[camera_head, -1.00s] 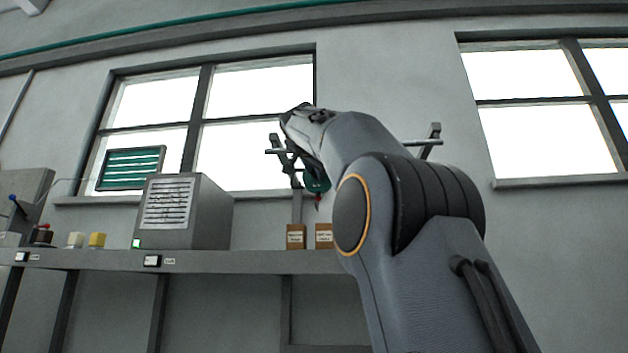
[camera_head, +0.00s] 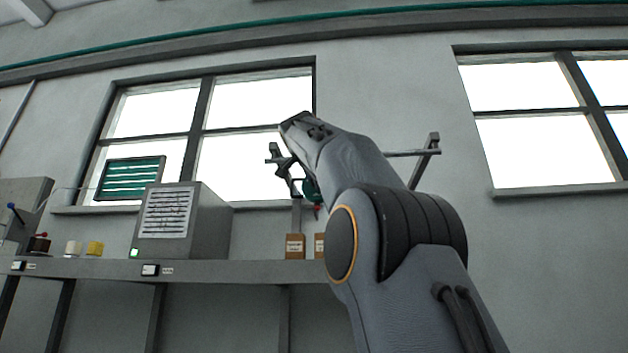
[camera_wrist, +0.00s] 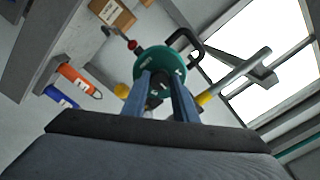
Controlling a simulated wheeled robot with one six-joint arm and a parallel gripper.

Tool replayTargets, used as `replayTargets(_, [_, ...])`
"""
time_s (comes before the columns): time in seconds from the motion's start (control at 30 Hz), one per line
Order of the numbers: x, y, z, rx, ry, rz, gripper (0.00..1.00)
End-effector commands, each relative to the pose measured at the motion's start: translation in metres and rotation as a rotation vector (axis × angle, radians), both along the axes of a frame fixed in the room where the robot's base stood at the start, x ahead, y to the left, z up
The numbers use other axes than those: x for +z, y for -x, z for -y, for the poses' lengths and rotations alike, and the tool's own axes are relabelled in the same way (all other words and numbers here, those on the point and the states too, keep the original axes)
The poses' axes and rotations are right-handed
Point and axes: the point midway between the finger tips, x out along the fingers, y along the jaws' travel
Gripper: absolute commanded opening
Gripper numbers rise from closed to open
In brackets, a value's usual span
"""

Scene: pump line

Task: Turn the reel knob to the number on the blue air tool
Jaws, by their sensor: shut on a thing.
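The green reel disc (camera_wrist: 172,62) is straight in front of my gripper in the wrist view, with pale marks on its face too small to read. My gripper (camera_wrist: 160,79) is shut on the dark reel knob (camera_wrist: 158,90) at the disc's centre, and the fingers partly hide it. In the head view a bit of the green reel (camera_head: 310,191) shows below my wrist, and my fingers are mostly hidden. The blue air tool (camera_wrist: 60,95) hangs at the left in the wrist view beside an orange tool (camera_wrist: 76,79). Its pale label is unreadable.
A grey rail (camera_wrist: 240,72) and a black handle (camera_wrist: 187,45) stand close right of the reel. Brown labelled boxes (camera_head: 295,246) sit on the shelf (camera_head: 210,271) below. A grey vented cabinet (camera_head: 205,225) stands left. A small red part (camera_wrist: 132,45) is near the disc.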

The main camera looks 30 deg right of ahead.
Motion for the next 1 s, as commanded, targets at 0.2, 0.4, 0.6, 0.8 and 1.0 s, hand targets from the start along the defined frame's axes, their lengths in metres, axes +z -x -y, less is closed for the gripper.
replayTargets(0.2, [0.000, 0.000, 0.000, -0.001, 0.001, 0.000, 0.45])
replayTargets(0.4, [0.000, 0.001, 0.000, 0.000, 0.001, -0.001, 0.45])
replayTargets(0.6, [-0.002, 0.014, -0.010, 0.001, 0.000, 0.000, 0.45])
replayTargets(0.8, [-0.002, 0.041, -0.029, 0.002, 0.001, 0.001, 0.45])
replayTargets(1.0, [-0.001, 0.061, -0.041, 0.000, 0.001, 0.001, 0.45])
